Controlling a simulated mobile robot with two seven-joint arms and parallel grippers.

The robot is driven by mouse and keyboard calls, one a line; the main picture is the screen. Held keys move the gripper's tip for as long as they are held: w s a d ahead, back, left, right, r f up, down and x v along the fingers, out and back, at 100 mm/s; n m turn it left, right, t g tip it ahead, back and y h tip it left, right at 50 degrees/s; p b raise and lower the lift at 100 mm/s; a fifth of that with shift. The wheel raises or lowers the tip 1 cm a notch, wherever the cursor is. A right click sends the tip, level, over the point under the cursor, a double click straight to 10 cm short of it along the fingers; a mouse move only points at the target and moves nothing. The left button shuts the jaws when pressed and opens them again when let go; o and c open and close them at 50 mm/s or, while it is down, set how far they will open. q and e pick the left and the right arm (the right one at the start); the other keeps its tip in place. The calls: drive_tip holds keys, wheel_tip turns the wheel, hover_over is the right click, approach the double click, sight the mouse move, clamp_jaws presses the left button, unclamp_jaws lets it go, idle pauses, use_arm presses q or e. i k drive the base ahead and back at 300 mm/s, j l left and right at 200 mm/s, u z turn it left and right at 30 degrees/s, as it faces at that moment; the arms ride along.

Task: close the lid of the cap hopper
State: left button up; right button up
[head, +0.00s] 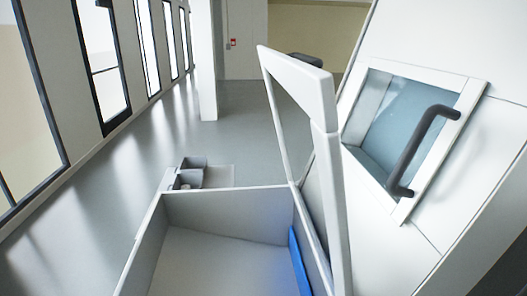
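The cap hopper (140,243) is a pale grey open-topped box at the bottom centre of the head view. Its lid (331,170) is a white frame with a see-through panel. The lid stands raised and steeply tilted along the hopper's right side, so the top is open. I see a bare grey inside with a blue strip (300,262) along the right wall. The front of the hopper is cut off by the picture's lower edge. Neither of my grippers is in view.
A white machine panel with a window and a dark handle (420,150) stands close to the lid's right. Small grey holders (190,172) sit beyond the hopper's far wall. A dark object (306,60) is partly hidden behind the lid. Open floor (100,190) lies to the left.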

sight(302, 77)
drive_tip(key=l+u, duration=0.2)
drive_tip(key=l, duration=0.4)
drive_tip(key=k+j+z, duration=0.15)
drive_tip(key=z, duration=0.2)
drive_tip(key=k+j+z, duration=0.15)
drive_tip(key=z, duration=0.2)
drive_tip(key=k+z, duration=0.3)
drive_tip(key=i+j, duration=0.05)
drive_tip(key=i, duration=0.05)
